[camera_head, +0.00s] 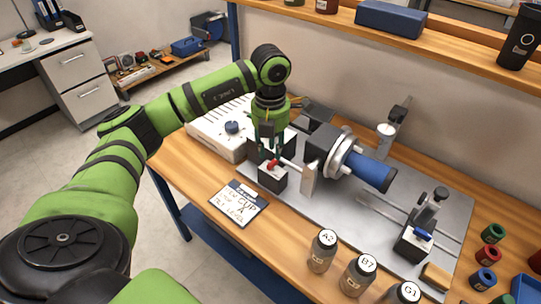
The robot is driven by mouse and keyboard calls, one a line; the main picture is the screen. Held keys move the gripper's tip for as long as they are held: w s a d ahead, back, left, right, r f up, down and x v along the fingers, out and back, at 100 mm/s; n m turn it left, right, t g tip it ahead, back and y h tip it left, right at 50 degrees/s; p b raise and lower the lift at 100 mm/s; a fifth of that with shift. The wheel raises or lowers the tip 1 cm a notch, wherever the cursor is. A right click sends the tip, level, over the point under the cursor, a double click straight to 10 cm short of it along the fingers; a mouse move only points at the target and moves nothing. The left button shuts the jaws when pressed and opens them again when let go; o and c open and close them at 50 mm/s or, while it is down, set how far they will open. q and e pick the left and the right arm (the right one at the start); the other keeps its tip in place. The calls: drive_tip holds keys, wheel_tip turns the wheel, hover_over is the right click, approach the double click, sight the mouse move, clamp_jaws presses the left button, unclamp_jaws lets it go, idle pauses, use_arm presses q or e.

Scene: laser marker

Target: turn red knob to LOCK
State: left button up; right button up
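The red knob (273,163) sits on top of a small black block at the left front of the grey metal plate (375,232). Any LOCK lettering is too small to read. My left gripper (270,150) points down just above and behind the red knob, very close to it. Whether the fingers touch the knob, and how far apart they are, I cannot tell. Beside the knob a light rod leads to a pale upright plate and a black rotary unit holding a blue cup (370,173). My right gripper is not in view.
A written card (238,203) lies in front. Labelled bottles (322,250) stand at the front edge. A clamp with a blue knob (422,234) is at the right. A shelf (440,50) runs above.

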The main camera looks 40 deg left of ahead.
use_arm(q)
wheel_tip(320, 180, up, 8)
idle(0.5)
wheel_tip(320, 180, up, 7)
drive_tip(key=p, duration=0.6)
hover_over(271, 162)
idle(0.4)
